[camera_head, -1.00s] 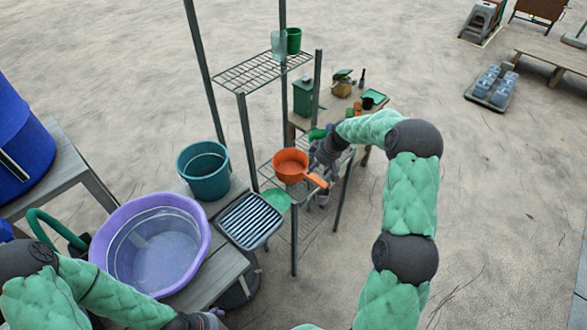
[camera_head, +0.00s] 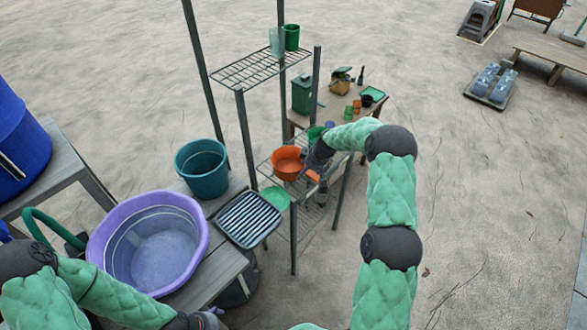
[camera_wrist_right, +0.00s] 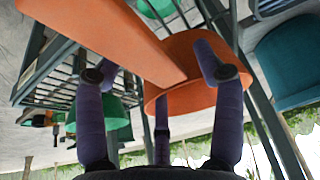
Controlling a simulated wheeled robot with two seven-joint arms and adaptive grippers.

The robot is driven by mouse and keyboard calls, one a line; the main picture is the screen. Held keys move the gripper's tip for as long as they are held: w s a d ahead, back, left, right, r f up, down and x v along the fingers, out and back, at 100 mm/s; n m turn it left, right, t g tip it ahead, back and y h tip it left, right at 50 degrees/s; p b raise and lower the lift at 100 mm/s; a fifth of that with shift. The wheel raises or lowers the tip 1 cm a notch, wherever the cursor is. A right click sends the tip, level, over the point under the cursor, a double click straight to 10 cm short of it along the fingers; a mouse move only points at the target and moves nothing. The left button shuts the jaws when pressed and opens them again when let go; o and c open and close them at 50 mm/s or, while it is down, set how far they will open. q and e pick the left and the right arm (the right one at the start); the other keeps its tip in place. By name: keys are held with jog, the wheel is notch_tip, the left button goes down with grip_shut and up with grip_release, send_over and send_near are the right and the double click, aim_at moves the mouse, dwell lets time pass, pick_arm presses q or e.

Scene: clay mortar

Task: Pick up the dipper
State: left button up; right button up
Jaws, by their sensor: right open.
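The orange dipper (camera_head: 287,165) rests on the wire shelf of the rack, its handle (camera_head: 313,177) pointing right. My right gripper (camera_head: 318,168) is at the handle and partly covers it. In the right wrist view, the dipper's handle (camera_wrist_right: 120,38) runs diagonally across the space between the spread dark fingers of my right gripper (camera_wrist_right: 160,85), with the bowl (camera_wrist_right: 190,98) beyond the right finger. The fingers are open and not closed on it; contact is unclear. My left gripper (camera_head: 205,320) is low at the bottom edge, mostly cut off, its fingers not readable.
The metal rack's posts (camera_head: 293,235) stand close around the dipper. A teal bucket (camera_head: 202,170), a purple basin (camera_head: 150,243) and a striped tray (camera_head: 250,219) are to the left. A table with small containers (camera_head: 365,110) is behind. Open sandy ground lies right.

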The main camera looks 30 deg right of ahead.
grip_shut()
